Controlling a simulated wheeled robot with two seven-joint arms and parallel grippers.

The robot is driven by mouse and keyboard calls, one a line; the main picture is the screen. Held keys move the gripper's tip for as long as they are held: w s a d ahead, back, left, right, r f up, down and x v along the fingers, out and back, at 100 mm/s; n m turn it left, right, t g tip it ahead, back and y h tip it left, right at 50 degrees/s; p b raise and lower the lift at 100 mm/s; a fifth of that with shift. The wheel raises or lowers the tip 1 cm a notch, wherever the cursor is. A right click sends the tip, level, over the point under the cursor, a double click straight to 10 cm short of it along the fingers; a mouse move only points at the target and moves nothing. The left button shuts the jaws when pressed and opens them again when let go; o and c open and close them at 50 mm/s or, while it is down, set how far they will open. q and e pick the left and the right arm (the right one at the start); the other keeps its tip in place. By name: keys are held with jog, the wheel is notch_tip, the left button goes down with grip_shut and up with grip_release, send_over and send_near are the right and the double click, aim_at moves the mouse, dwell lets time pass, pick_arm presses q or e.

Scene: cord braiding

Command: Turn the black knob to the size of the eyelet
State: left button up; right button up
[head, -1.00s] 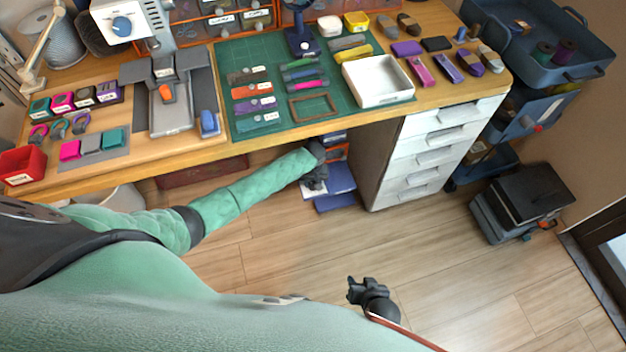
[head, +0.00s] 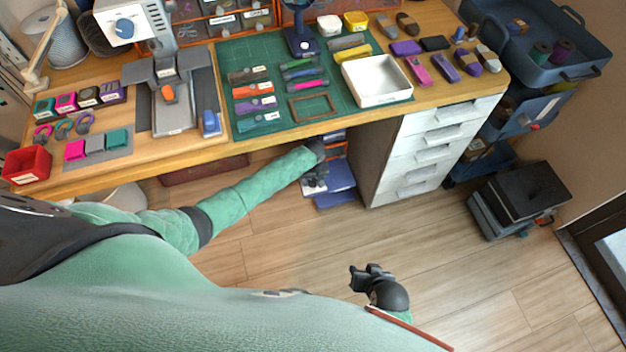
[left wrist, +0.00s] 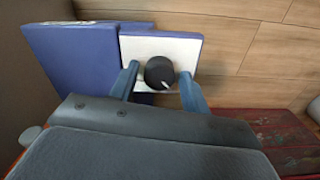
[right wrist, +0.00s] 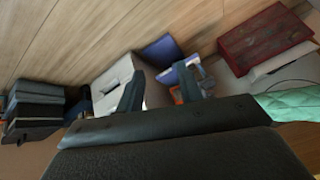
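The black knob (left wrist: 159,72) is round, with a white pointer mark, on a white plate (left wrist: 185,48) in the left wrist view. My left gripper (left wrist: 158,88) has its two blue fingers apart on either side of the knob, with small gaps visible. In the head view my left gripper (head: 315,184) is low beside the bench drawers and hides the knob. My right gripper (head: 362,276) is over the floor at the lower middle. Its fingers are apart and empty in the right wrist view (right wrist: 160,88). I cannot pick out an eyelet.
The wooden bench (head: 215,155) carries a grey press (head: 172,112) and a green mat (head: 235,60). White drawers (head: 425,155) stand right of my left gripper. Blue boxes (head: 340,178) lie under the bench. The floor (head: 430,240) around my right gripper is clear.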

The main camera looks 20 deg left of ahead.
pick_arm(q)
jog(key=shift+o, duration=0.6)
jog(key=shift+r, duration=0.1)
jog(key=shift+r, duration=0.2)
notch_tip(320, 180, up, 7)
jog(key=shift+r+p, duration=0.1)
jog(key=shift+p, duration=0.25)
pick_arm(e)
notch_tip(320, 180, up, 3)
jog(key=shift+d, duration=0.1)
jog(key=shift+f+g, duration=0.2)
jog(key=shift+g, duration=0.1)
